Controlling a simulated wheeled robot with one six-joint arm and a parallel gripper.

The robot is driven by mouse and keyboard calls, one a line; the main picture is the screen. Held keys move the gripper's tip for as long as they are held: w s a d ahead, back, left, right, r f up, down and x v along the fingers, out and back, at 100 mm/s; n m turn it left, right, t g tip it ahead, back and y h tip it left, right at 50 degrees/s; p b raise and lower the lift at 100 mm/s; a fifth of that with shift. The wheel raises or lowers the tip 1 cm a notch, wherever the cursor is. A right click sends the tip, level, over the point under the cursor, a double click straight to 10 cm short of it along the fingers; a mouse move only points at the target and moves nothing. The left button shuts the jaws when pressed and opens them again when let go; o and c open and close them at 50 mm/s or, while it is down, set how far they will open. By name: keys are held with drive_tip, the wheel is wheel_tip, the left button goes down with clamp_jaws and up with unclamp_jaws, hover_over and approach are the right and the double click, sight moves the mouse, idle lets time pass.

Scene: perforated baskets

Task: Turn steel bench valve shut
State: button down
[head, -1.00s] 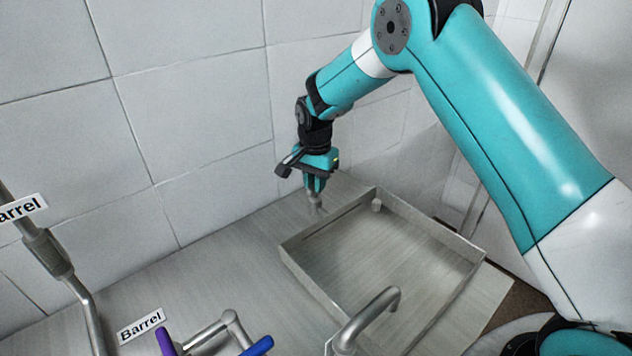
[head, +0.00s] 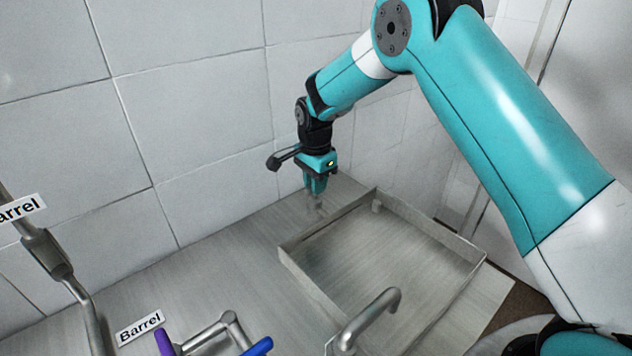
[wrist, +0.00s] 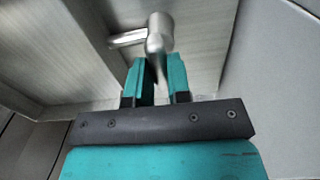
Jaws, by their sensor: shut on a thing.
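The steel bench valve (head: 314,207) is a small grey metal fitting standing on the bench beside the sink's back left corner. In the wrist view its rounded steel part (wrist: 158,28) shows just beyond my fingertips, with a short bar going off to the left. My gripper (head: 316,188) points down over the valve, and its teal fingers are shut on it. In the wrist view the fingers (wrist: 161,72) stand on either side of the narrow steel piece. The gripped part is mostly hidden between the fingers.
A curved spout (head: 372,312) stands in front. Purple and blue handles (head: 258,347) and a "Barrel" label (head: 140,327) are front left. A tiled wall rises behind.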

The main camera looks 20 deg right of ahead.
drive_tip(key=shift+r, duration=0.1)
drive_tip(key=c, duration=1.1)
unclamp_jaws()
drive_tip(key=shift+o, duration=0.2)
wheel_tip(320, 180, up, 17)
drive_tip(key=b, duration=0.2)
drive_tip(key=shift+r, duration=0.15)
drive_tip(key=s+a+n+y, duration=0.2)
drive_tip(key=s+n, duration=0.8)
drive_tip(key=s, duration=0.8)
drive_tip(key=s+a+n+y, duration=0.2)
drive_tip(key=s+n, duration=0.8)
drive_tip(key=s, duration=0.8)
drive_tip(key=shift+a+f+n, duration=0.15)
drive_tip(key=shift+f+n, duration=0.05)
drive_tip(key=shift+n, duration=0.2)
